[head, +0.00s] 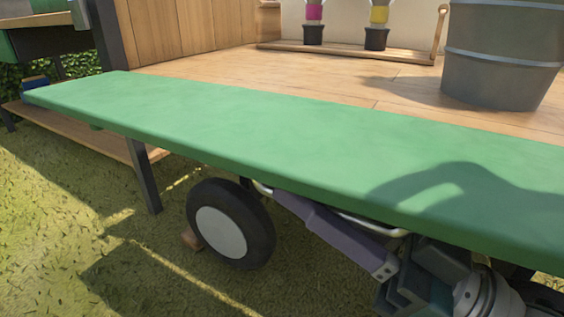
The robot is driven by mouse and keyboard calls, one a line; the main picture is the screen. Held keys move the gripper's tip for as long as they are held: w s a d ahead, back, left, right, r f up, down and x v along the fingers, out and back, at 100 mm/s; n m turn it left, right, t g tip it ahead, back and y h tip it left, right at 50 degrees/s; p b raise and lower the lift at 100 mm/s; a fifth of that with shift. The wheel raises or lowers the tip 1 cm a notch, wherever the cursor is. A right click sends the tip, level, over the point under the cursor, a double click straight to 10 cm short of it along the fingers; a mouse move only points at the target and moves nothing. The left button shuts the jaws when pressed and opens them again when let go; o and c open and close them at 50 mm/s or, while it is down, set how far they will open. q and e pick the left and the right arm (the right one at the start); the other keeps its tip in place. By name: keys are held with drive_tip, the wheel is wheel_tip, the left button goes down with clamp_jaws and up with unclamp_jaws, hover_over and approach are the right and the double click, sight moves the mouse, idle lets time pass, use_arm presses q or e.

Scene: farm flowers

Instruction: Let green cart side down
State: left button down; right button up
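The green cart side (250,135) is a long flat panel. It lies out nearly level along the near edge of the wooden cart bed (270,75). A pale metal bar (350,219), probably its handle, shows below its near edge. My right gripper (402,282) is dark and sits under the panel at the lower right, close to the right end of this bar. Its fingers are partly hidden, and I cannot tell whether they touch the bar. A shadow falls on the panel's right part. My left gripper is not in view.
A grey metal bucket (502,55) stands on the bed at right. A wooden rack (345,50) with bottle-like items is at the back. A wheel (231,223) and a dark post (144,175) are below the panel. Open grass (60,235) lies at left.

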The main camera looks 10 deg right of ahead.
drive_tip(key=o, duration=0.4)
drive_tip(key=shift+s+a, duration=0.1)
drive_tip(key=shift+o, duration=0.2)
drive_tip(key=shift+s+d+f, duration=0.1)
drive_tip(key=shift+d, duration=0.2)
drive_tip(key=p+v, duration=0.1)
drive_tip(key=v, duration=0.8)
drive_tip(key=shift+s, duration=0.15)
drive_tip(key=shift+d, duration=0.1)
